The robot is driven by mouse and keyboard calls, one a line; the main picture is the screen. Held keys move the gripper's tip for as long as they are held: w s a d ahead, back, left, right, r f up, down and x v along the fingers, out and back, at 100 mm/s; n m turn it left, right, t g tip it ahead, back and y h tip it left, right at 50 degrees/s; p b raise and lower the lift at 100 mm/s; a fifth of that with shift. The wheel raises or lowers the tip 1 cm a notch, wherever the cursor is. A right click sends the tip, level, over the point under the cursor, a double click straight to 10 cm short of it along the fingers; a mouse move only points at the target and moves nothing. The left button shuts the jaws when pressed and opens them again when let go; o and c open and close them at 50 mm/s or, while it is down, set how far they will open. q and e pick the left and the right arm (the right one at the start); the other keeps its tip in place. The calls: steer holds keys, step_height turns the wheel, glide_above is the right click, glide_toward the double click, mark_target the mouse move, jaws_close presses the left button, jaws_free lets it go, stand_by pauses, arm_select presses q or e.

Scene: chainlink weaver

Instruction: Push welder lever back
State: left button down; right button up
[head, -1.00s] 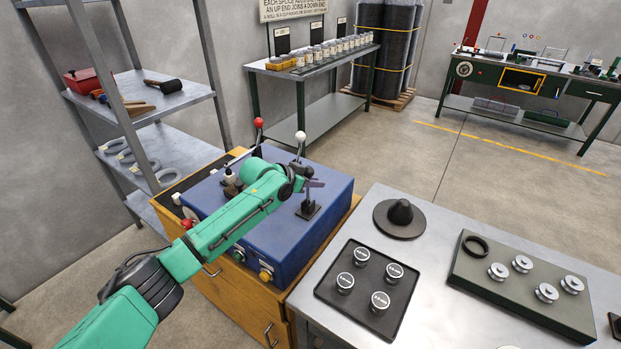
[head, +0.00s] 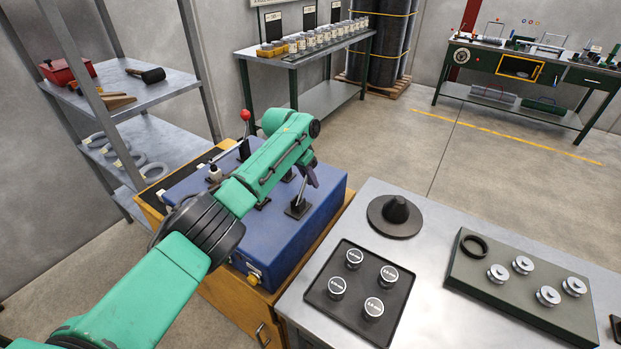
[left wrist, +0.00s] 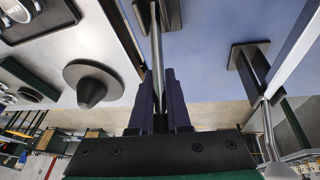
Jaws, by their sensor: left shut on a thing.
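The welder (head: 300,235) is a blue box on a wooden cabinet, with levers on its top. My left gripper (head: 311,176) is at the nearer right lever (head: 299,203), which rises from a black base. In the left wrist view, my left gripper (left wrist: 166,95) is shut with this lever's metal rod (left wrist: 157,55) between its dark fingers. The lever leans to the right in the head view; its top is hidden behind my arm. A red-knobbed lever (head: 245,116) stands farther back on the welder. My right gripper is not in view.
A steel table (head: 430,290) stands right of the welder. It holds a black cone (head: 396,214), a tray with several round weights (head: 320,296) and a green block with metal spools (head: 480,295). A metal shelf (head: 165,95) stands at the left.

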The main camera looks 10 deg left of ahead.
arm_select(q)
steer(key=shift+w+d+r, duration=0.1)
steer(key=shift+w+r, duration=0.15)
steer(key=shift+r, duration=0.2)
steer(key=c, duration=0.9)
jaws_free()
steer(key=shift+w+d+f, duration=0.2)
steer(key=shift+w+f, duration=0.05)
steer(key=shift+f, duration=0.15)
steer(key=shift+s+a+r, duration=0.2)
steer(key=shift+r, duration=0.1)
steer(key=b+v, duration=0.2)
steer(key=v, duration=1.1)
steer(key=shift+r+b, duration=0.35)
steer(key=shift+r, duration=0.1)
steer(key=shift+f, duration=0.1)
